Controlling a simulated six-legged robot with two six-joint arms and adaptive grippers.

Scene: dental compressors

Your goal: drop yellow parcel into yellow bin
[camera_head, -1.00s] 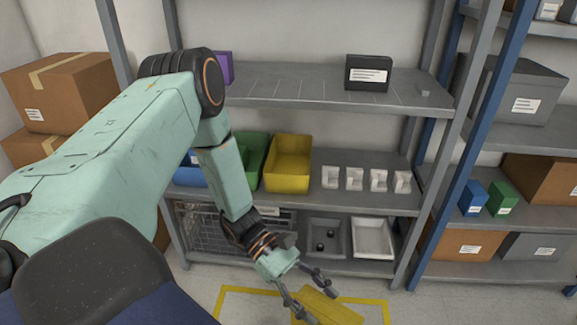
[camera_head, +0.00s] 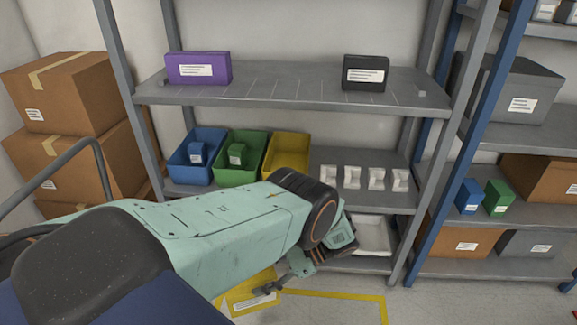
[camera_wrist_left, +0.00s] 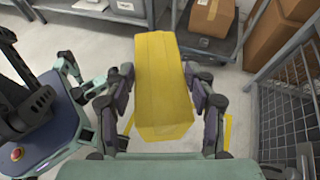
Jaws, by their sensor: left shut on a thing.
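The yellow parcel (camera_head: 247,288) is a yellow box with a white label, low in the head view beside my left gripper (camera_head: 288,278). In the left wrist view the parcel (camera_wrist_left: 163,85) lies between the two dark fingers of my left gripper (camera_wrist_left: 162,103), which are shut on its sides. The parcel is above the floor. The yellow bin (camera_head: 287,146) stands on the middle shelf, right of the green bin; my left arm hides its lower front. My right gripper is not in view.
A green bin (camera_head: 240,174) and a blue bin (camera_head: 190,176) stand left of the yellow bin, each with a box inside. White holders (camera_head: 352,177) stand to the right. The upper shelf (camera_head: 290,93) is above, with a purple box (camera_head: 199,69) and a black box (camera_head: 366,73).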

